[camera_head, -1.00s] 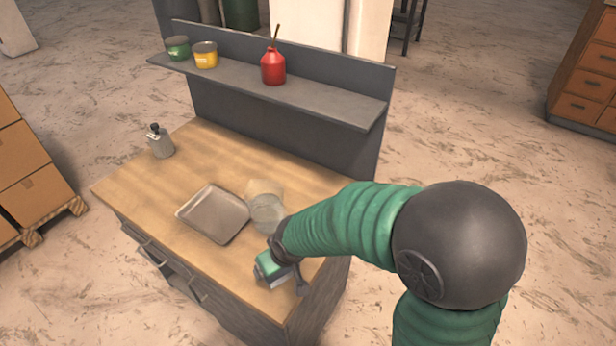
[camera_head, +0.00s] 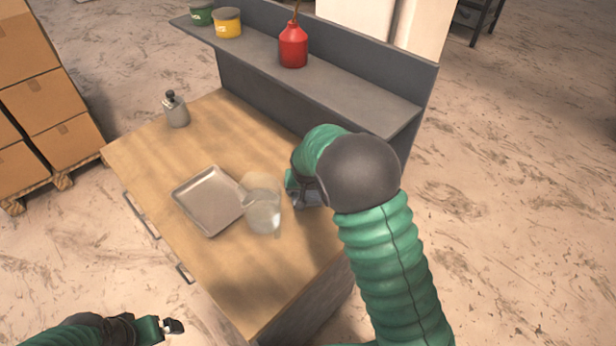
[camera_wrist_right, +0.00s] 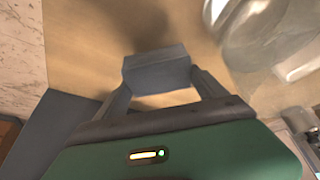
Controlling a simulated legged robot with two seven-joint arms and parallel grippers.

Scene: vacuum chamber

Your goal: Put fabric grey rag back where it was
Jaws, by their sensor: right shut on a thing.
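My right gripper (camera_head: 300,196) is low over the right part of the wooden worktop, just right of a clear glass vessel; my arm partly covers it in the head view. In the right wrist view its fingers are shut on a small grey block-shaped piece (camera_wrist_right: 157,70), which I take for the folded grey rag. Its fabric texture is not clear, and I cannot tell whether it touches the worktop (camera_head: 240,275). My left gripper (camera_head: 173,326) is at the bottom left, off the table's front edge; its jaw state is unclear.
The clear glass vessel (camera_head: 263,212) stands beside a metal tray (camera_head: 208,201). A grey flask (camera_head: 176,110) is at the back left. A raised shelf (camera_head: 330,88) carries a red oil can (camera_head: 293,46), a yellow tin (camera_head: 227,23) and a green tin (camera_head: 202,14). The front worktop is clear.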

